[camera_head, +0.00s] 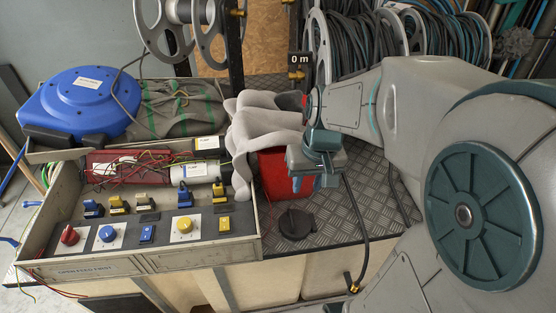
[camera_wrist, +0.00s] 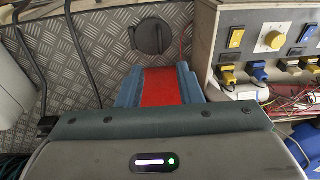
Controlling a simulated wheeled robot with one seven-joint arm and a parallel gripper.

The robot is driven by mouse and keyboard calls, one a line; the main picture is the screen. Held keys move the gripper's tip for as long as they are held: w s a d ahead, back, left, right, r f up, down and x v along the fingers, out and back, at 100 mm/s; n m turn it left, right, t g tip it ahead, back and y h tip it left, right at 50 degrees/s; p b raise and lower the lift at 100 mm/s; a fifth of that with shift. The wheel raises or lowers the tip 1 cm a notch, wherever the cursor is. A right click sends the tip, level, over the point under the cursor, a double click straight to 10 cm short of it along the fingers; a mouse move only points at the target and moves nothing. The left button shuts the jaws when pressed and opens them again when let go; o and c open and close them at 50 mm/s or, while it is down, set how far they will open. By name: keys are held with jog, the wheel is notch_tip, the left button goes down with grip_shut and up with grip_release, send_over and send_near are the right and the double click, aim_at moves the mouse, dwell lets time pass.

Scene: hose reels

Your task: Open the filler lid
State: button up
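The filler lid appears to be the dark round cap (camera_head: 296,223) with a raised bar across it, lying flat on the diamond-plate deck. It also shows at the top of the wrist view (camera_wrist: 152,36), beyond the fingertips and apart from them. My gripper (camera_head: 312,182) is above the deck, behind the lid in the head view. In the wrist view its blue-grey fingers (camera_wrist: 162,98) are spread, with red showing between them. This red is likely the red box (camera_head: 272,172) beneath and beside the gripper. I cannot tell whether the fingers touch the box.
A control tray (camera_head: 150,262) with switches, knobs, plugs and loose wires stands left of the lid. A grey cloth-like heap (camera_head: 255,130) lies behind the box. A black hose (camera_head: 363,230) runs down right of the lid. Bare deck plate (camera_head: 345,215) surrounds the lid's right side.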

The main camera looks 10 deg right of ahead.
jog(key=g+y, duration=0.1)
send_over(291, 215)
jog(key=d, duration=0.3)
notch_tip(291, 215, down, 5)
jog(key=f, duration=0.1)
jog(key=a+f, duration=0.1)
jog(key=f, duration=0.3)
jog(key=f+b, duration=0.1)
jog(key=f, duration=0.4)
jog(key=a+f, duration=0.1)
jog(key=f, duration=0.3)
jog(key=shift+a+f, duration=0.25)
jog(key=shift+a, duration=0.05)
grip_shut()
